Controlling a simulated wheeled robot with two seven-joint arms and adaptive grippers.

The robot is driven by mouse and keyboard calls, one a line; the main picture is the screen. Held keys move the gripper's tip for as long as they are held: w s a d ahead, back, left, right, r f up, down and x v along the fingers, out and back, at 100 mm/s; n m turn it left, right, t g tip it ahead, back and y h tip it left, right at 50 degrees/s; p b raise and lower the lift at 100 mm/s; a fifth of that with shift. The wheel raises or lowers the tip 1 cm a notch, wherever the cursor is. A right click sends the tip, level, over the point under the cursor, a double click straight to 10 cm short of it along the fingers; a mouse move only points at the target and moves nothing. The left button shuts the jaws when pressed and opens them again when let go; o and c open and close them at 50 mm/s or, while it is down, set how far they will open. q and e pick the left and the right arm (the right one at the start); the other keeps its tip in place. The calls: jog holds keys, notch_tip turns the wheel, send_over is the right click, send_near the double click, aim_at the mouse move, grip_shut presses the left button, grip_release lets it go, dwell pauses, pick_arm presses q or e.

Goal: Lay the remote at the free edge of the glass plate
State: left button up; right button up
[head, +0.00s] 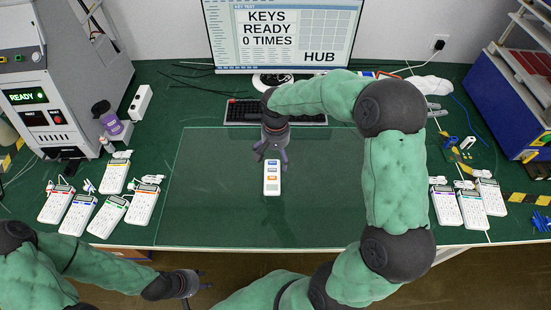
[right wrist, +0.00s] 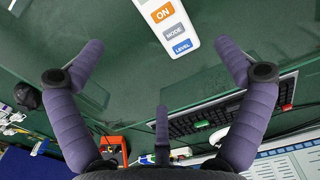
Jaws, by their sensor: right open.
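The white remote (head: 272,178) with blue and orange buttons lies about the middle of the clear glass plate (head: 215,215), pointing towards the front edge. My right gripper (head: 270,155) is open just behind and above the remote's far end. In the right wrist view the remote (right wrist: 168,28) shows beyond the spread purple fingers, with ON, MODE and LEVEL buttons; no finger touches it there. Its other end is cut off. My left gripper (head: 200,284) is low at the front, off the table's front edge; its finger opening is unclear.
Several white handheld devices lie left (head: 114,176) and right (head: 467,202) of the plate. A keyboard (head: 238,112) and monitor (head: 290,35) stand behind it. A grey tester (head: 70,75) stands at left. The plate's front part is clear.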

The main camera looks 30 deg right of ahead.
notch_tip(320, 180, down, 2)
jog(key=b, duration=0.2)
send_over(275, 176)
jog(key=f, duration=0.4)
jog(key=shift+s+d+f, duration=0.1)
jog(key=shift+d+f, duration=0.1)
jog(key=shift+d, duration=0.15)
jog(key=shift+w+a+f+b, duration=0.15)
jog(key=shift+f+b, duration=0.55)
jog(key=shift+f, duration=0.85)
jog(key=shift+w+d+f+b, duration=0.15)
jog(key=shift+f+b, duration=0.5)
jog(key=shift+f, duration=0.85)
pick_arm(q)
jog(key=x, duration=0.3)
jog(key=a+x, duration=0.1)
jog(key=shift+w+d+f, duration=0.15)
jog(key=shift+w+f, duration=0.15)
jog(key=shift+f, duration=0.1)
pick_arm(e)
jog(key=shift+a, duration=0.1)
jog(key=shift+r, duration=0.1)
jog(key=c, duration=1.2)
jog(key=shift+r, duration=0.1)
